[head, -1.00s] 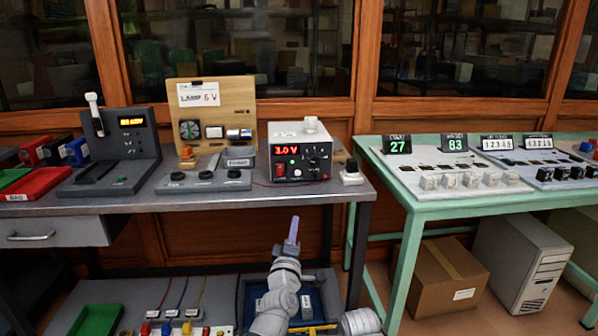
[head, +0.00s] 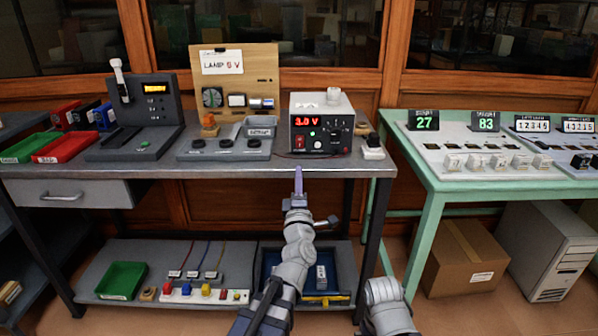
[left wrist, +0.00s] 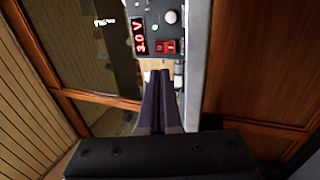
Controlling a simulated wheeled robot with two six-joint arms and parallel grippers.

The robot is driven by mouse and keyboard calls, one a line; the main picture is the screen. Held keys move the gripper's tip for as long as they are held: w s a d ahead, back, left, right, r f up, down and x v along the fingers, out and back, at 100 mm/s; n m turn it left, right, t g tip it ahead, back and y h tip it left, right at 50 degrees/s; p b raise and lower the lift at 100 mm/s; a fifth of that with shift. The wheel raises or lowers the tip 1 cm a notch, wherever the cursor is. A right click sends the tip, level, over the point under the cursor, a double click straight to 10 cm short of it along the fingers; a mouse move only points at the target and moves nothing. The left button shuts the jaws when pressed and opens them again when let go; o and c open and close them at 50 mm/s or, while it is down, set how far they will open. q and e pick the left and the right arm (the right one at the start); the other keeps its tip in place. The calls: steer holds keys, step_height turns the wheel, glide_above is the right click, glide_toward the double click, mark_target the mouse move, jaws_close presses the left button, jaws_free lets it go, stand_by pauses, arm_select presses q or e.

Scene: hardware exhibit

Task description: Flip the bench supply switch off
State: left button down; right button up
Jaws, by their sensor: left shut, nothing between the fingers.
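The bench supply (head: 338,106) is a white-topped box with a dark front panel on the grey bench. Its red display reads 3.0 V. A red rocker switch (head: 299,141) sits below the display, beside a small lit green lamp. In the left wrist view the red switch (left wrist: 166,47) lies just beyond the fingertips. My left gripper (head: 298,172) is shut and empty. It is in front of the bench edge, below the switch in the head view, and apart from it. Its dark fingers (left wrist: 158,78) are together in the left wrist view. My right gripper is not in view.
The lamp board (head: 262,75) and a grey three-knob box (head: 226,143) stand left of the supply. The grey bench's front edge (head: 230,169) lies beneath. A green table (head: 470,184) stands at the right.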

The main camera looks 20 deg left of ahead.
mark_target(298, 138)
arm_select(q)
steer(key=p+x, duration=0.3)
steer(key=x, duration=0.8)
steer(key=shift+w+a+r+p, duration=0.1)
steer(key=shift+w+r+p, duration=0.1)
steer(key=shift+p, duration=0.1)
steer(key=s+d, duration=0.4)
steer(key=s, duration=0.9)
steer(key=shift+s+f, duration=0.3)
steer(key=shift+s, duration=0.1)
